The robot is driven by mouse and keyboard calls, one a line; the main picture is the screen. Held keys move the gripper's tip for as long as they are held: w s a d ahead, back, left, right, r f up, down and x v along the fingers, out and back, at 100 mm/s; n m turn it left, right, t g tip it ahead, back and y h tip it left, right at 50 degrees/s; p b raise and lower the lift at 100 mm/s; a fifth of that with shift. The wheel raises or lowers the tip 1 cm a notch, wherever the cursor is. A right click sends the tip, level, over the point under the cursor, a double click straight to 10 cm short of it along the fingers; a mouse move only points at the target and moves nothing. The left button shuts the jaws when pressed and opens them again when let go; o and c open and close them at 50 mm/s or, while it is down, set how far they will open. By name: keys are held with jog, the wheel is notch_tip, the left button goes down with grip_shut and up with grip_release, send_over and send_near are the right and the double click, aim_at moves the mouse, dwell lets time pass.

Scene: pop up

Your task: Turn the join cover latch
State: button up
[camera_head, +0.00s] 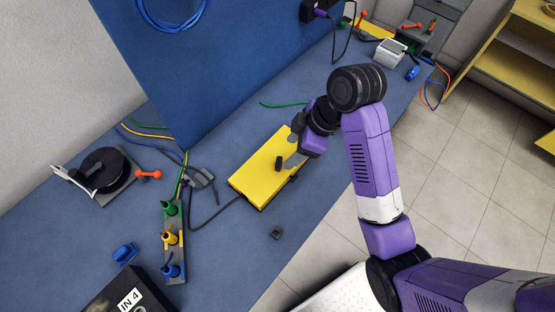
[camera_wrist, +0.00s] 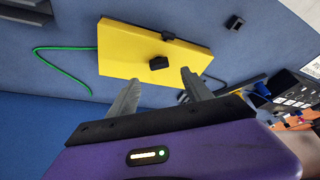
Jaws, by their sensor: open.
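A flat yellow box (camera_head: 258,172) lies on the blue bench; it also shows in the wrist view (camera_wrist: 130,60). A black latch knob (camera_head: 278,163) stands up from its yellow cover, and it also shows in the wrist view (camera_wrist: 160,62). My gripper (camera_head: 288,160) is over the right part of the box in the head view. In the wrist view my gripper (camera_wrist: 158,85) has its two grey fingers spread apart, with the knob beyond and between their tips. Nothing is between the fingers. I cannot tell the exact height of the fingertips above the cover.
A blue upright panel (camera_head: 200,65) stands behind the box. A terminal strip with green, yellow and blue posts (camera_head: 170,238) lies to the left. A small dark block (camera_head: 276,233) lies near the bench's front edge. A green cable (camera_wrist: 62,50) lies beside the box.

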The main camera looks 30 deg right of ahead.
aim_at(279, 162)
jog(key=x, duration=0.7)
jog(key=shift+w+f, duration=0.1)
jog(key=shift+f, duration=0.15)
jog(key=shift+c, duration=0.2)
grip_shut()
jog(key=shift+a+p, duration=0.1)
jog(key=shift+p, duration=0.25)
